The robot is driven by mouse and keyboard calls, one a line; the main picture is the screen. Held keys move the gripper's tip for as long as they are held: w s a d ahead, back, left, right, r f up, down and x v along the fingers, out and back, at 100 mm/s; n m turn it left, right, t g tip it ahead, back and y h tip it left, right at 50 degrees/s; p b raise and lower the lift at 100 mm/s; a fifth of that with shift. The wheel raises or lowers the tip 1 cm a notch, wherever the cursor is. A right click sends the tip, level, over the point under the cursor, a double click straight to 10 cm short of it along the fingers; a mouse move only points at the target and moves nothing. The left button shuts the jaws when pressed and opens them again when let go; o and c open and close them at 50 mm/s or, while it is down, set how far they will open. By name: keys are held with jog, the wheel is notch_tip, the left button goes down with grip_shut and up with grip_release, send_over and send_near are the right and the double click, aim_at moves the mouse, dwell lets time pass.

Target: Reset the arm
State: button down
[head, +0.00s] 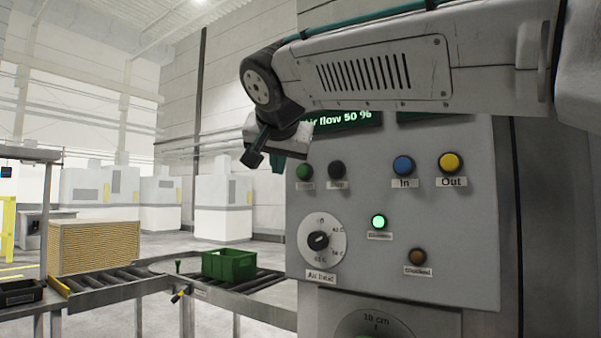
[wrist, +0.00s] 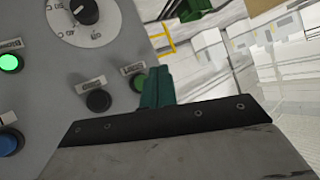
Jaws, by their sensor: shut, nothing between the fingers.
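My arm reaches across the top of the head view from the right. My gripper (head: 264,146) hangs at its end, in front of the upper left edge of the grey control panel (head: 376,220). In the wrist view its green fingers (wrist: 156,87) are together with nothing between them. The panel fills the left of the wrist view, tilted. A green button (head: 304,171) and a black button (head: 337,169) are close to the gripper. Whether the fingers touch the panel cannot be told.
The panel has a blue button (head: 403,165), a yellow button (head: 449,162), a lit green lamp (head: 378,222) and a heat dial (head: 318,240). A green crate (head: 229,265) stands on the roller conveyor (head: 110,284) at the left. Open air lies left of the gripper.

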jog(key=s+d+f+n+g+h, duration=0.1)
jog(key=s+d+f+n+g, duration=0.25)
jog(key=f, duration=0.65)
jog(key=s+d+f+n+g, duration=0.2)
jog(key=s+d+f, duration=0.3)
jog(key=f, duration=0.5)
jog(key=s+d+f+m+g, duration=0.1)
jog(key=s+d+f+g, duration=0.1)
jog(key=s+d+f, duration=0.6)
jog(key=s+d+f+m+g+y, duration=0.1)
jog(key=s+d+f+g, duration=0.2)
jog(key=s+d+f, duration=0.6)
jog(key=shift+s+d+f+m, duration=0.3)
jog(key=shift+s+f, duration=1.2)
jog(key=shift+s, duration=2.15)
jog(key=shift+a+g, duration=0.1)
jog(key=shift+g, duration=0.15)
